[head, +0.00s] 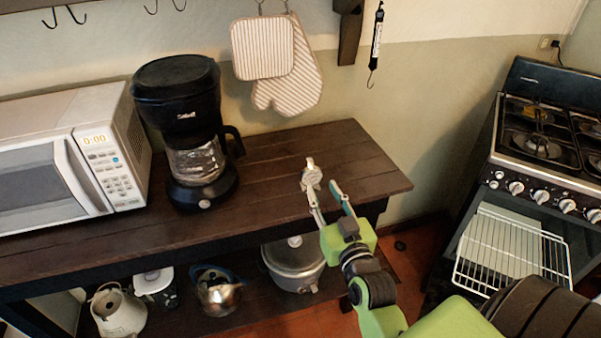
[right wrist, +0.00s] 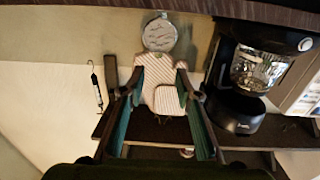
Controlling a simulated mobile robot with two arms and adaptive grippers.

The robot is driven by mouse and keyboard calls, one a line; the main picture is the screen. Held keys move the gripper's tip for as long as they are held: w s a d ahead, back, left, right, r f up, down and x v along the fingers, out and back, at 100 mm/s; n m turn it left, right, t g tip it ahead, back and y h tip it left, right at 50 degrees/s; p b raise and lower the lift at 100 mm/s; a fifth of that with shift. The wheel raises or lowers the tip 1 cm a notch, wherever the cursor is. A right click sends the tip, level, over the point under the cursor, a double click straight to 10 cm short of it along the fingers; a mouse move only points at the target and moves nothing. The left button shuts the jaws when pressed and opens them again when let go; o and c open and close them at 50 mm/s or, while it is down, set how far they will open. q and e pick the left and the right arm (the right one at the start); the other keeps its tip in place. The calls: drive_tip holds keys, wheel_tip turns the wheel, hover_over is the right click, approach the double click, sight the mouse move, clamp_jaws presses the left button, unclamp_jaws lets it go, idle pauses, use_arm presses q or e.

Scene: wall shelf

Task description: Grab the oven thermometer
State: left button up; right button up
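The oven thermometer (head: 311,174) is a small silver piece on the dark wooden table, right by the fingertips of my right gripper (head: 322,186). In the right wrist view, which is upside down, it appears as a round silver dial (right wrist: 160,34) near the tabletop edge. There the right gripper (right wrist: 160,76) is open, its two fingers spread apart with nothing seen between them nearby. The dial lines up with the gap between the fingertips but shows outside it. Contact with a finger cannot be told. My left gripper is not in view.
A black coffee maker (head: 180,100) and a white microwave (head: 70,155) stand left on the table (head: 262,180). Striped mitts (head: 290,75) and a hanging scale (head: 376,40) hang behind. A pot (head: 294,265) sits on the lower shelf. A stove (head: 535,150) stands right.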

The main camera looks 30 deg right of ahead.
sight(311, 164)
drive_tip(key=x, duration=0.6)
drive_tip(key=shift+p, duration=0.3)
drive_tip(key=shift+w+d, duration=0.2)
drive_tip(key=shift+w, duration=0.25)
drive_tip(key=shift+w+d+r, duration=0.1)
drive_tip(key=shift+w+r, duration=0.05)
drive_tip(key=shift+w, duration=0.15)
drive_tip(key=p+x, duration=0.1)
drive_tip(key=x, duration=0.2)
drive_tip(key=shift+w+d+r, duration=0.1)
drive_tip(key=shift+w+d, duration=0.1)
drive_tip(key=shift+w, duration=0.05)
drive_tip(key=shift+w+d, duration=0.1)
drive_tip(key=shift+w, duration=0.4)
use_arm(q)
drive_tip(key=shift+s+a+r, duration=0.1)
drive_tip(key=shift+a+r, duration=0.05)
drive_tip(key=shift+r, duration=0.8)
use_arm(e)
drive_tip(key=shift+s, duration=0.1)
clamp_jaws()
